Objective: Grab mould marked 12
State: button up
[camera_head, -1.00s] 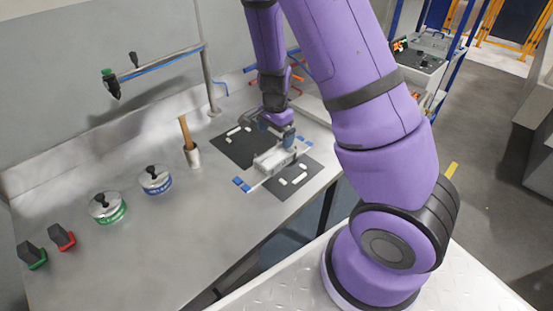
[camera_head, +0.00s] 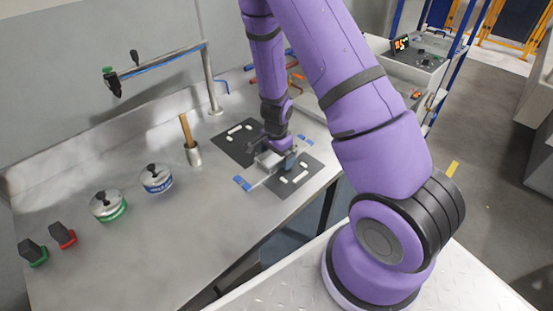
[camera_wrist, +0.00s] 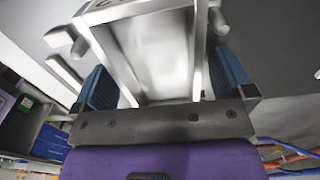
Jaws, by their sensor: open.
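A grey metal mould (camera_head: 267,159) sits on the bench between two dark mats. In the wrist view the mould (camera_wrist: 155,50) is a hollow, open metal frame that fills the upper middle. My gripper (camera_wrist: 165,78) is open, with one blue finger pad on each side of the mould. Gaps to the pads are hard to judge. In the head view my gripper (camera_head: 280,155) is low over the mould and hides part of it. A dark mark shows at the top edge of the wrist view, cut off, and I cannot read a 12.
Dark mats (camera_head: 295,178) with white pieces lie beside the mould, with blue blocks (camera_head: 242,183) nearby. The front bench surface is clear.

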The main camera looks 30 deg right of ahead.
jog(key=shift+c, duration=0.2)
jog(key=c, duration=1.4)
jog(key=shift+o, duration=0.2)
jog(key=shift+r, duration=0.1)
